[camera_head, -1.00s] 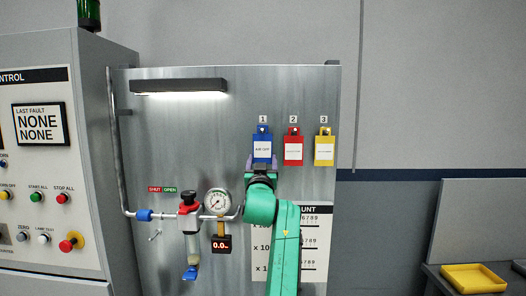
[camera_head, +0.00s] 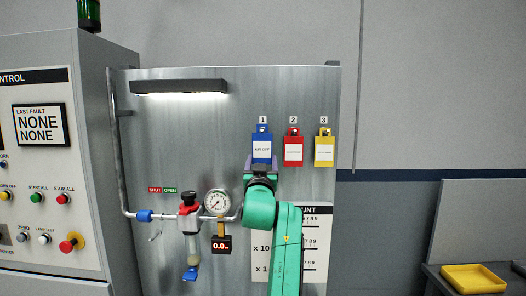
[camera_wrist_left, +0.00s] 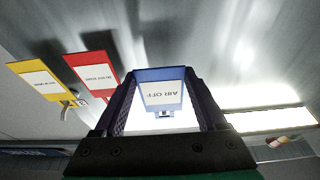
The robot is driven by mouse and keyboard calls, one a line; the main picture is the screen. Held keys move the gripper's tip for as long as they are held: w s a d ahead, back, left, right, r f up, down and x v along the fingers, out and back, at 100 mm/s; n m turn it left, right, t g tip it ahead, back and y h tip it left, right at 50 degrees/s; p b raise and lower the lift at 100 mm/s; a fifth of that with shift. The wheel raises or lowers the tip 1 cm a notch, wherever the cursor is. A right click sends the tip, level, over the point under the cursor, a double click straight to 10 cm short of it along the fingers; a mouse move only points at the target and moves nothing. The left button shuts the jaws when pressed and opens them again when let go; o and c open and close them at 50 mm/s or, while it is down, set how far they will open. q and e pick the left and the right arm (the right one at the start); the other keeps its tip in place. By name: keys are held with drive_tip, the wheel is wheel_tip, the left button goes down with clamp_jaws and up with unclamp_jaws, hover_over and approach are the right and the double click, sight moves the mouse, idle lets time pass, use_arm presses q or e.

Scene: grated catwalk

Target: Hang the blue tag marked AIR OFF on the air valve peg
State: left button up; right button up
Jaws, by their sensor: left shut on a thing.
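The blue tag marked AIR OFF (camera_head: 262,148) is on the back panel under number 1, at the left of a row of three tags. My left gripper (camera_head: 262,165) reaches up from below and is shut on its lower part. In the left wrist view the blue tag (camera_wrist_left: 161,90) sits between both fingers, its lettering upside down. Whether it still rests on its hook is unclear. My right gripper is out of view.
A red tag (camera_head: 293,151) and a yellow tag (camera_head: 324,151) hang close to the right of the blue one. A gauge (camera_head: 217,203) and a small display (camera_head: 221,245) are beside the valve. A control cabinet (camera_head: 90,180) stands at left; a yellow tray (camera_head: 473,278) at lower right.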

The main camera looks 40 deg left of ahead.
use_arm(q)
drive_tip(key=shift+s+d+r, duration=0.2)
drive_tip(key=shift+s+d, duration=0.05)
drive_tip(key=shift+s, duration=0.05)
drive_tip(key=shift+s+d, duration=0.1)
drive_tip(key=shift+s, duration=0.05)
drive_tip(key=shift+s+d+b, duration=0.15)
drive_tip(key=shift+s+d, duration=0.5)
drive_tip(key=shift+s, duration=0.2)
drive_tip(key=shift+s+d+b, duration=0.15)
drive_tip(key=shift+s+d, duration=0.45)
drive_tip(key=shift+s, duration=0.2)
